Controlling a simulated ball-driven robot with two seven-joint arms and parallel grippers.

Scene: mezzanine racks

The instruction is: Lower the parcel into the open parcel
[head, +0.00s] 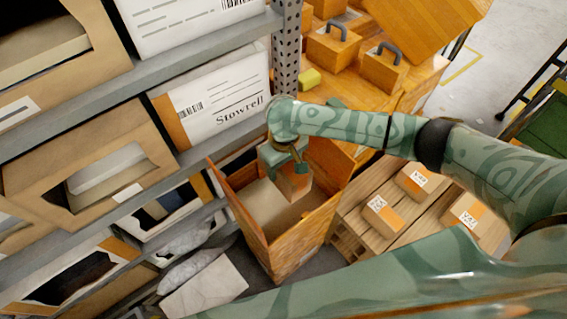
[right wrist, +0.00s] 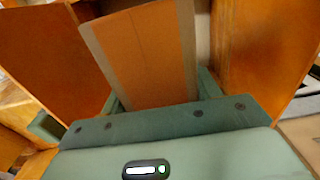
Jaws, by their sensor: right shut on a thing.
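The small brown parcel (head: 296,186) is held in my right gripper (head: 286,166), which reaches down over the open parcel (head: 322,226). The open parcel is a tall orange-brown box with raised flaps and a pale inside. The held parcel appears within its opening, near the back right; I cannot tell whether it touches the bottom. The open parcel's orange walls (right wrist: 262,45) rise on both sides. My left gripper is not in view.
Shelving (head: 215,148) with cartons and bins stands close on the left. Several small labelled parcels (head: 383,214) lie on a wooden pallet at the right. Orange cases with handles (head: 332,50) stand on a wooden surface behind. Grey bags (head: 190,262) lie in front of the shelving.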

